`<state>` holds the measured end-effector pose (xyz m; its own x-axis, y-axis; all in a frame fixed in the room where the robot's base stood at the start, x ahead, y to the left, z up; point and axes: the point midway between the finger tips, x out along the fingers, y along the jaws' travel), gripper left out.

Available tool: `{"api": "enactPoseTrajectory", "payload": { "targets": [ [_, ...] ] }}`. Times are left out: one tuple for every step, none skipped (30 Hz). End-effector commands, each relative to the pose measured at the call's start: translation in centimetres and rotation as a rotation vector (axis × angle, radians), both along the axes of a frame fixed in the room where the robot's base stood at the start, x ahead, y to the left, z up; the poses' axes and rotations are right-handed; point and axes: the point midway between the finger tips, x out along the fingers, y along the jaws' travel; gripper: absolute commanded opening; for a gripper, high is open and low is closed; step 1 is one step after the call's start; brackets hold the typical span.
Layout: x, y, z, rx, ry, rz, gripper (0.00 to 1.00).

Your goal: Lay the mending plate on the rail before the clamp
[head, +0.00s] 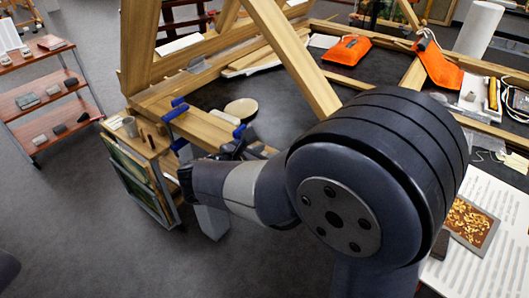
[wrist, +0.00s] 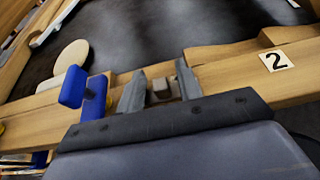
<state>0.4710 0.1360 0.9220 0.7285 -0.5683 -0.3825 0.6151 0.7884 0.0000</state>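The rail (head: 205,130) is a long pale wooden beam, and it crosses the wrist view (wrist: 225,80). A blue clamp (wrist: 72,87) is on the rail, left of my gripper; blue clamp parts also show in the head view (head: 178,108). My gripper (wrist: 161,85) is over the rail, right of that clamp. A small grey-brown piece (wrist: 161,90), seemingly the mending plate seen end-on, sits between the fingers, which look shut on it. Whether it touches the rail is unclear. My arm hides most of the gripper in the head view.
A round pale disc (head: 241,107) lies on the dark surface behind the rail. A label "2" (wrist: 276,61) marks the rail to the right. Slanted beams (head: 290,55) rise above the frame. Orange pouches (head: 347,49) lie farther back. A shelf cart (head: 45,95) stands left.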

Motion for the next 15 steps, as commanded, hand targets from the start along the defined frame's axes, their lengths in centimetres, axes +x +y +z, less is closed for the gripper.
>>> {"api": "enactPoseTrajectory", "payload": {
  "targets": [
    [0.0,0.0,0.0,0.000,0.000,0.000,0.36],
    [0.0,0.0,0.0,0.000,0.000,0.000,0.36],
    [0.0,0.0,0.0,0.000,0.000,0.000,0.36],
    [0.0,0.0,0.0,0.000,0.000,0.000,0.36],
    [0.0,0.0,0.0,0.000,0.000,0.000,0.36],
    [0.0,0.0,0.0,0.000,0.000,0.000,0.36],
    [0.0,0.0,0.1,0.000,0.000,0.000,0.36],
    [0.0,0.0,0.2,0.001,-0.001,0.000,0.36],
    [0.0,0.0,0.4,0.001,-0.001,0.000,0.36],
    [-0.1,0.1,0.5,0.001,-0.001,0.001,0.36],
    [-0.3,0.3,0.5,0.001,0.000,0.002,0.36],
    [-0.6,0.5,0.7,0.002,0.000,0.002,0.36],
    [-0.9,0.8,0.9,0.002,-0.002,0.003,0.36],
    [-1.2,1.1,1.1,0.002,-0.001,0.005,0.36],
    [-1.7,1.5,1.4,0.002,-0.001,0.006,0.36]
  ]
}}
